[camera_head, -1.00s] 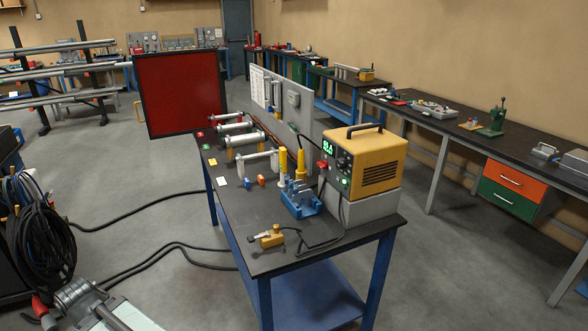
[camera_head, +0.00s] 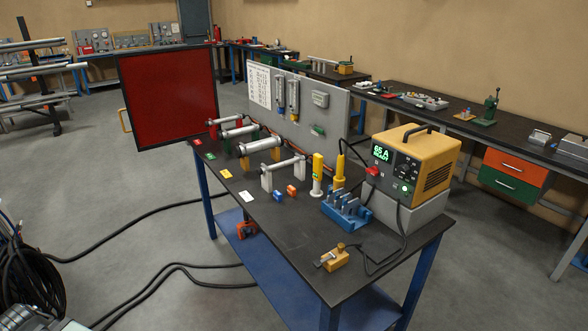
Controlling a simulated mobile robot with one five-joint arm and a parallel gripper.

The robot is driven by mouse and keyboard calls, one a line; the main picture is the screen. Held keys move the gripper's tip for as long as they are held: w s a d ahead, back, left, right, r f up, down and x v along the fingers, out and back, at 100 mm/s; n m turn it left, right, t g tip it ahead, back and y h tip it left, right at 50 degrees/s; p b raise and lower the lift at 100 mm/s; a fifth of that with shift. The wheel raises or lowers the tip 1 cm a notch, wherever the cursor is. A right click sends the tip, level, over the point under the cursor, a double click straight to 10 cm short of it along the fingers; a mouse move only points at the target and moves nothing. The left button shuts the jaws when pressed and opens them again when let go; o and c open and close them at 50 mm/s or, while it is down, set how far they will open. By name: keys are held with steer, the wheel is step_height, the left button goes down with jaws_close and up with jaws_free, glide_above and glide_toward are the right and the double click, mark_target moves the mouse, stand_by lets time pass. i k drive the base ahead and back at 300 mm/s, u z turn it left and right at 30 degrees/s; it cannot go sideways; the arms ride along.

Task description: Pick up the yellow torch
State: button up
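The yellow torch (camera_head: 340,168) stands upright on the dark-topped workbench (camera_head: 285,238), with a black cable curving from its top towards the power unit. Just left of it is a second upright piece (camera_head: 317,174), yellow above and white below, with a small green mark. A blue rack (camera_head: 346,210) with grey parts stands close in front of the torch and hides its foot. The yellow-and-black power unit (camera_head: 415,165) reads 65 A and sits on a grey block to the right.
A yellow clamp (camera_head: 336,258) with a cable lies near the bench's front edge. Rollers on stands (camera_head: 283,172) and a grey panel (camera_head: 298,108) line the bench. A red screen (camera_head: 170,95) stands behind left. Black cables (camera_head: 150,215) cross the floor; coils lie at lower left.

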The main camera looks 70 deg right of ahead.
mark_target(339, 178)
steer(key=u, duration=0.05)
steer(key=i, duration=1.5)
steer(key=z, duration=2.55)
steer(key=i, duration=1.05)
